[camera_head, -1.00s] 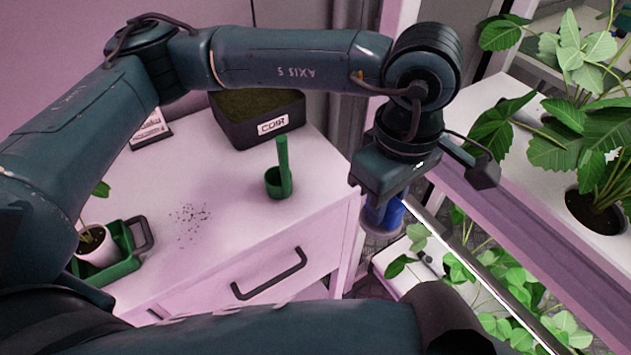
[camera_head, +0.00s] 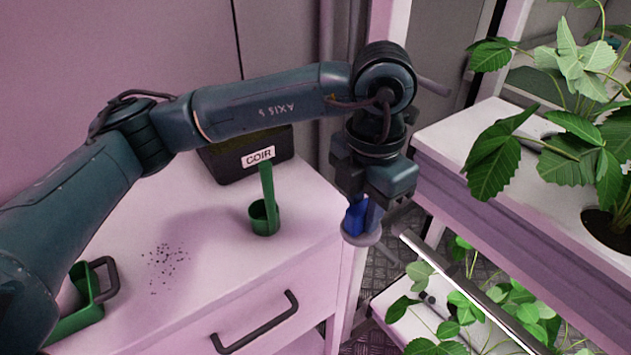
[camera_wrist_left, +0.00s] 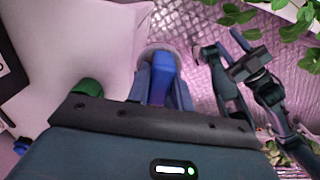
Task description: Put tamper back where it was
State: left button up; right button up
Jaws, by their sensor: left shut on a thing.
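My left gripper (camera_head: 364,208) is shut on the blue handle of the tamper (camera_head: 355,218). The tamper hangs upright below the gripper, its pale round foot pointing down. It is in the air just past the right end of the white cabinet top, between cabinet and plant rack. In the left wrist view the blue handle (camera_wrist_left: 161,75) sits between the fingers, with the foot's rim partly hidden behind it. My right gripper seems to show in the left wrist view (camera_wrist_left: 250,66), but its jaws are unclear.
The white cabinet top (camera_head: 215,260) holds a green cup with an upright handle (camera_head: 264,215), a dark COIR bin (camera_head: 225,165), spilled dark crumbs and a green tray (camera_head: 78,318). The plant rack (camera_head: 500,190) and a metal rail (camera_head: 465,280) stand close at right.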

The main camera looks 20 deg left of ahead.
pick_arm(q)
jog(key=w+a, duration=0.2)
jog(key=a, duration=0.1)
jog(key=w+a+p, duration=0.1)
jog(key=w+a, duration=0.4)
jog(key=a, duration=0.1)
jog(key=shift+w+a, duration=0.2)
notch_tip(320, 180, down, 3)
jog(key=shift+r+p, duration=0.1)
jog(key=shift+p, duration=0.4)
jog(key=shift+f, duration=0.35)
pick_arm(e)
jog(key=shift+s+d+r+n, duration=0.15)
jog(key=shift+r+n, duration=0.15)
jog(key=shift+r, duration=0.25)
pick_arm(q)
jog(key=shift+f, duration=0.25)
jog(key=o, duration=0.8)
jog(key=shift+o, duration=0.4)
pick_arm(e)
jog(key=shift+r, duration=0.15)
pick_arm(q)
jog(key=shift+r, duration=0.1)
